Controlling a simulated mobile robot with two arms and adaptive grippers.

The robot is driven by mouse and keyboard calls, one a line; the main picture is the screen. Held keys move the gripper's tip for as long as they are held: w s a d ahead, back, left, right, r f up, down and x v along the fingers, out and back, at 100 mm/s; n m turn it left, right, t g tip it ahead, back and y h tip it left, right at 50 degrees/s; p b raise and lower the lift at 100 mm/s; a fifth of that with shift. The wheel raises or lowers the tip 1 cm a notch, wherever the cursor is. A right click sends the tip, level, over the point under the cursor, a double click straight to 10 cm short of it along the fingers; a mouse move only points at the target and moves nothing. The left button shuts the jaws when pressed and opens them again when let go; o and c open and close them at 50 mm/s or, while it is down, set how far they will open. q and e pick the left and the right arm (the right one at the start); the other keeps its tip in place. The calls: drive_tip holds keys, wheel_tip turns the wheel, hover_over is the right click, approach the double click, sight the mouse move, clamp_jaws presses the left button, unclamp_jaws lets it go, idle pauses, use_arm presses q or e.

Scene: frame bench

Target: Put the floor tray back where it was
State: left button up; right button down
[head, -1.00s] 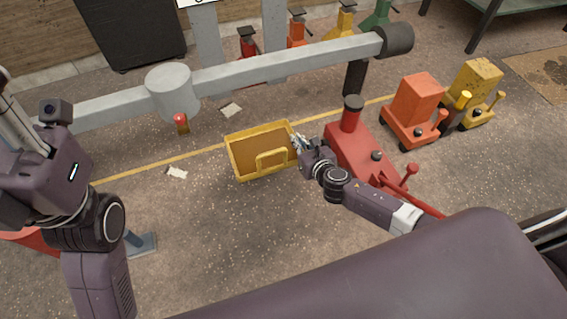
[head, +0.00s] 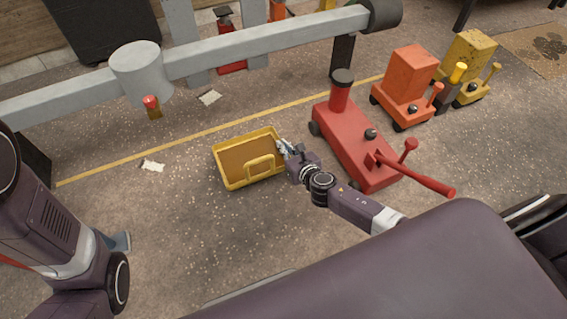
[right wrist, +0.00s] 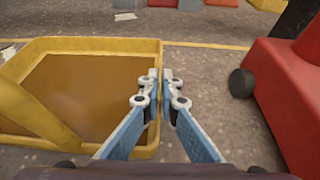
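The floor tray (head: 222,172) is a shallow yellow tray with a brown inside and a yellow handle. It is low over or on the floor in the head view, just on the near side of the yellow line; I cannot tell if it touches the floor. My right gripper (head: 284,149) is at its right side. In the right wrist view, the fingers (right wrist: 160,78) are closed together on the right rim of the tray (right wrist: 95,45), one on each side.
A red floor jack (head: 350,140) with a long handle stands just right of my right gripper. Orange (head: 408,85) and yellow (head: 468,60) machines stand beyond it. A grey beam (head: 260,42) crosses behind the tray.

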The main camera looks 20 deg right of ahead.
drive_tip(key=shift+f+b, duration=2.3)
drive_tip(key=shift+f, duration=0.65)
drive_tip(key=shift+f, duration=0.1)
drive_tip(key=shift+f, duration=0.15)
drive_tip(key=c, duration=2.2)
unclamp_jaws()
drive_tip(key=shift+o, duration=0.2)
drive_tip(key=shift+s+r, duration=0.25)
drive_tip(key=shift+r, duration=0.1)
drive_tip(key=p+v, duration=0.5)
drive_tip(key=v, duration=0.5)
drive_tip(key=shift+s+r, duration=0.1)
drive_tip(key=shift+s, duration=0.25)
drive_tip(key=shift+s+r, duration=0.1)
drive_tip(key=shift+s, duration=0.25)
